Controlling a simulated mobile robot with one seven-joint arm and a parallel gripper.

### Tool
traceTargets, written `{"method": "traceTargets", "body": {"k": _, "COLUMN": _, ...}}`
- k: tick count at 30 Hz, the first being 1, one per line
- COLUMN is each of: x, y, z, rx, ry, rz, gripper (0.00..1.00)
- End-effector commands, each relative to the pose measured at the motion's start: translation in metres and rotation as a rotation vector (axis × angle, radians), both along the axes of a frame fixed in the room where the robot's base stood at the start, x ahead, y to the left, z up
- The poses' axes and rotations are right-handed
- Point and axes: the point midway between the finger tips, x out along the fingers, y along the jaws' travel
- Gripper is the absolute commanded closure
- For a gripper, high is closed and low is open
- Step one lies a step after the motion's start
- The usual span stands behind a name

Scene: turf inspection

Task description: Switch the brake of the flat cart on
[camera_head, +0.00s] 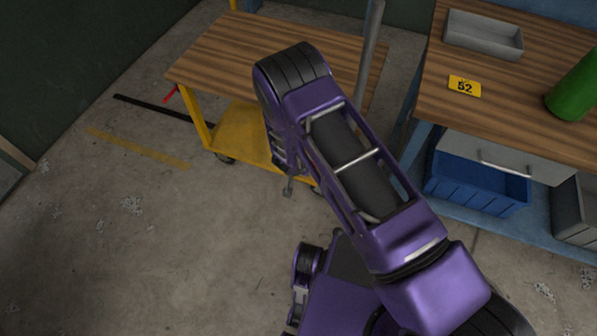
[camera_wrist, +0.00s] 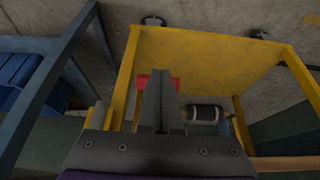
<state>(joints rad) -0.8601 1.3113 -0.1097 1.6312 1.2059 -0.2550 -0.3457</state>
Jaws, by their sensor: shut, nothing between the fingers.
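The cart has a wooden top (camera_head: 225,60) and a yellow lower deck (camera_head: 240,130). In the wrist view the yellow deck (camera_wrist: 205,55) fills the middle. My gripper (camera_wrist: 160,75) is shut and empty, its fingers side by side over the cart. A red part (camera_wrist: 143,81), possibly the brake lever, shows on both sides of the fingers, which hide its middle. I cannot tell whether they touch it or how it is set. In the head view my arm covers part of the cart, and I cannot make out the fingers.
A workbench (camera_head: 520,125) stands at the right with a grey tray (camera_head: 483,36), a yellow sign (camera_head: 464,87) marked 52 and a green cylinder (camera_head: 574,92). A blue bin (camera_head: 478,186) sits below. A dark bar (camera_head: 160,109) is left of the cart. The floor at front left is clear.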

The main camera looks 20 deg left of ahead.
Motion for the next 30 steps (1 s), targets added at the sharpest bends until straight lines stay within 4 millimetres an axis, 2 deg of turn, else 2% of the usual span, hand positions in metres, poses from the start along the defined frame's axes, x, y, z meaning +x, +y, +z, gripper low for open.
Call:
{"method": "traceTargets", "body": {"k": 2, "x": 0.003, "y": -0.003, "z": 0.01, "rx": 0.001, "ry": -0.001, "rz": -0.002, "gripper": 1.0}}
{"method": "traceTargets", "body": {"k": 9, "x": -0.056, "y": -0.001, "z": 0.015, "rx": -0.001, "ry": 0.003, "rz": 0.003, "gripper": 1.0}}
{"method": "traceTargets", "body": {"k": 15, "x": -0.086, "y": 0.001, "z": 0.02, "rx": 0.0, "ry": 0.001, "rz": 0.001, "gripper": 1.0}}
{"method": "traceTargets", "body": {"k": 21, "x": -0.097, "y": 0.001, "z": 0.021, "rx": 0.0, "ry": 0.0, "rz": 0.0, "gripper": 1.0}}
{"method": "traceTargets", "body": {"k": 30, "x": -0.097, "y": 0.001, "z": 0.021, "rx": 0.0, "ry": 0.0, "rz": -0.001, "gripper": 1.0}}
